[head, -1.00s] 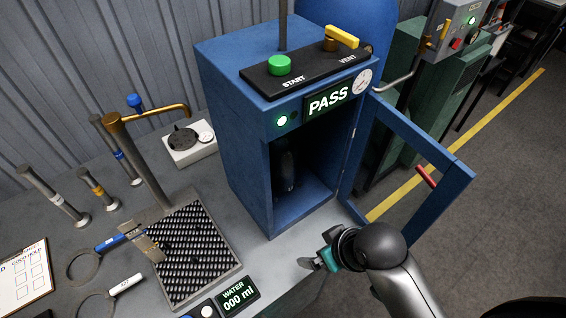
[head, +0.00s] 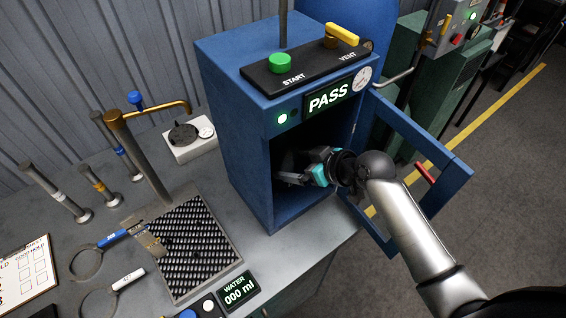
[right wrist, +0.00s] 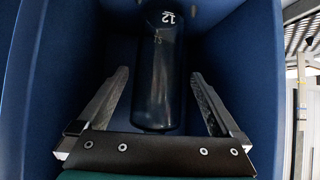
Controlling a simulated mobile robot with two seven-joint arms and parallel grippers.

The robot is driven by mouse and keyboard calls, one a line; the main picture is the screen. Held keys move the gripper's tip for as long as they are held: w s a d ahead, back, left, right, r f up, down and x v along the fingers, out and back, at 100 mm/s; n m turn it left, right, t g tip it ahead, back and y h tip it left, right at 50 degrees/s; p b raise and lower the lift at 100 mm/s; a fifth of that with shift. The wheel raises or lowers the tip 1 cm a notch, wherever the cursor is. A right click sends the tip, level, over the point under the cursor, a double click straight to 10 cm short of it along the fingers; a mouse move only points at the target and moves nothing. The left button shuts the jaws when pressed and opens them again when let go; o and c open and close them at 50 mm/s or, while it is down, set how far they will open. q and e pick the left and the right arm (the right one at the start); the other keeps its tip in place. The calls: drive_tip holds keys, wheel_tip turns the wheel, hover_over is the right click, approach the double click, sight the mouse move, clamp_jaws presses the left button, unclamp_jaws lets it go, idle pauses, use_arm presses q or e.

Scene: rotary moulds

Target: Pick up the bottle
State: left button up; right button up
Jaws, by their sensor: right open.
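The dark bottle (right wrist: 160,75), marked "12", stands inside the blue cabinet (head: 225,130). In the right wrist view it is ahead of my right gripper, between the lines of its two fingers, with a gap on each side. My right gripper (head: 289,172) is open and reaches through the cabinet's open front. In the head view the gripper and the dark interior hide most of the bottle. I cannot tell how far the fingertips reach along its sides. My left gripper is not in view.
The cabinet door (head: 425,150) hangs open to the right, close to my right arm. Cabinet walls are near the gripper on both sides. A lit "PASS" sign (head: 328,97) is above the opening. A black grate (head: 190,245) and upright metal posts stand on the bench to the left.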

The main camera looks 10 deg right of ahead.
drive_tip(key=shift+x, duration=2.4)
drive_tip(key=shift+w+r, duration=0.1)
drive_tip(key=shift+r, duration=0.05)
drive_tip(key=shift+c, duration=0.2)
clamp_jaws()
drive_tip(key=shift+r, duration=0.1)
